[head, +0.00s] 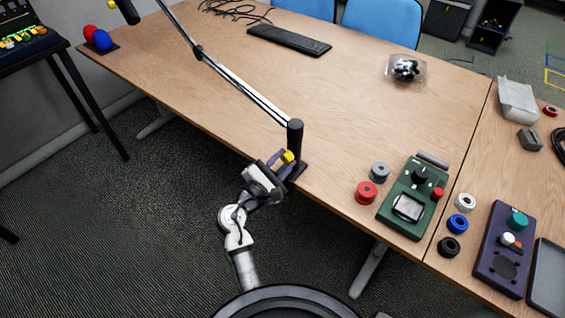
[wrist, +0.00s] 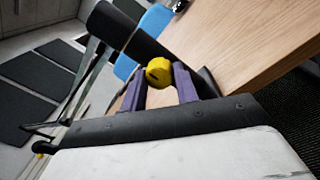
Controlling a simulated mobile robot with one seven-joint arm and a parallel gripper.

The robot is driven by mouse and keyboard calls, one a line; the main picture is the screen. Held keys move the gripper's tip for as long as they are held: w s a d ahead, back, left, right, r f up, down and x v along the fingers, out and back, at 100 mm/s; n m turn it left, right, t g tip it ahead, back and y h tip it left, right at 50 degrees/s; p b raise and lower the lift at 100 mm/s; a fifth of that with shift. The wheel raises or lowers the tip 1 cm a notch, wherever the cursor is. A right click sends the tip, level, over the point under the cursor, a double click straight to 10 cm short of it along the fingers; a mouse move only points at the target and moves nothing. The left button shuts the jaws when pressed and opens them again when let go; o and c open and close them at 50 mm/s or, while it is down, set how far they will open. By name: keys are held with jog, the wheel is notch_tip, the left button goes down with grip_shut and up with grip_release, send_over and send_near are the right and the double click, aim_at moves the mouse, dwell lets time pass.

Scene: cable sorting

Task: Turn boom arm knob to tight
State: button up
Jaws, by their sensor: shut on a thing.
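The boom arm (head: 240,85) stands clamped at the table's front edge by a black post (head: 295,138), and it reaches up to the left. Its yellow knob (head: 288,156) sits low on the post. My gripper (head: 279,161) is at the knob, with its purple fingers on either side of it. In the wrist view the yellow knob (wrist: 158,72) lies between the two fingertips of my gripper (wrist: 160,86), and a dark slot mark shows on its face. The fingers are shut on the knob. The post (wrist: 130,35) shows behind it, tilted in this view.
A green device (head: 415,200) with a black knob, a red spool (head: 366,191) and a grey spool (head: 379,171) lie to the right. A keyboard (head: 289,40) and a clear bowl (head: 405,70) lie farther back. The table's middle is clear.

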jog(key=shift+r, duration=0.1)
jog(key=o, duration=1)
jog(key=b+v, duration=0.3)
jog(key=v, duration=1)
jog(key=shift+s+a, duration=0.2)
jog(key=shift+s, duration=0.1)
